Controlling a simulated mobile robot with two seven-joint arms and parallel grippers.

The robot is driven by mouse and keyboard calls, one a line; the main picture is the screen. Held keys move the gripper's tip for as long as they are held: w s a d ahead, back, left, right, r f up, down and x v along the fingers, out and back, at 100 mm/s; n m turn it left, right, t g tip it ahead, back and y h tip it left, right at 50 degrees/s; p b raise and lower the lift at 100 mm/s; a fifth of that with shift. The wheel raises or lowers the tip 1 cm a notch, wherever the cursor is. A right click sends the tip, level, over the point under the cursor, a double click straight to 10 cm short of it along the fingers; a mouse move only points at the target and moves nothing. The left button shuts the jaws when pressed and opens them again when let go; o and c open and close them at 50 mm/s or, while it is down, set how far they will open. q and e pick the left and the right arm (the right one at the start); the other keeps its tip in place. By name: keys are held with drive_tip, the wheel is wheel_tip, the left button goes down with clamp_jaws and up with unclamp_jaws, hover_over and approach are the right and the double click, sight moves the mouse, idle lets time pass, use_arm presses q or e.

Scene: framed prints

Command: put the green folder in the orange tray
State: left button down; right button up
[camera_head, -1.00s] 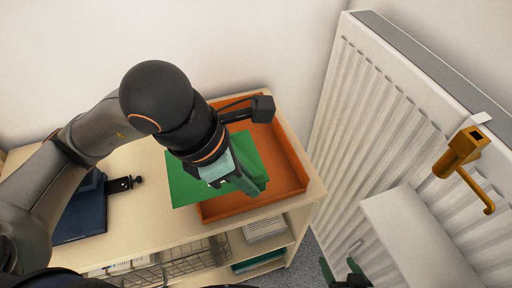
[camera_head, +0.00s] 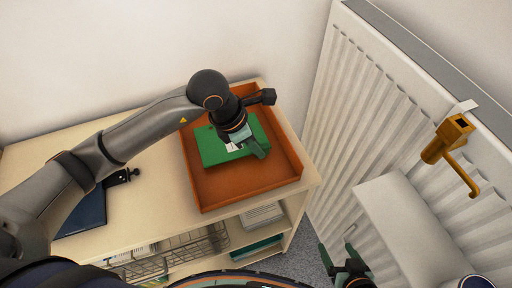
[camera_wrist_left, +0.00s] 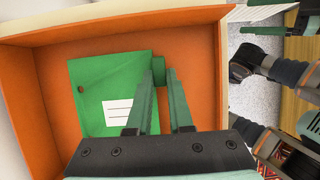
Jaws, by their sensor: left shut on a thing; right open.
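The green folder (camera_head: 222,150) with a white label lies flat within the orange tray's outline in the head view, and it also shows inside the tray walls in the left wrist view (camera_wrist_left: 95,85). The orange tray (camera_head: 245,195) stands on the right end of the wooden shelf top. My left gripper (camera_head: 262,151) is shut on the folder's right edge, low over the tray. I cannot tell whether the folder touches the tray floor. My right gripper (camera_head: 338,260) is open and empty, low in front of the radiator.
A dark blue binder (camera_head: 85,215) lies on the shelf top at left, partly behind my left arm. A wire basket (camera_head: 180,250) and papers sit on the shelf below. A white radiator (camera_head: 370,120) with a brass-coloured fitting (camera_head: 447,140) stands at right.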

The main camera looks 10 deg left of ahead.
use_arm(q)
drive_tip(key=shift+f, duration=0.7)
drive_tip(key=shift+f, duration=0.15)
drive_tip(key=c, duration=0.8)
unclamp_jaws()
drive_tip(key=v, duration=1.2)
drive_tip(key=shift+w+r, duration=0.1)
drive_tip(key=shift+r, duration=0.15)
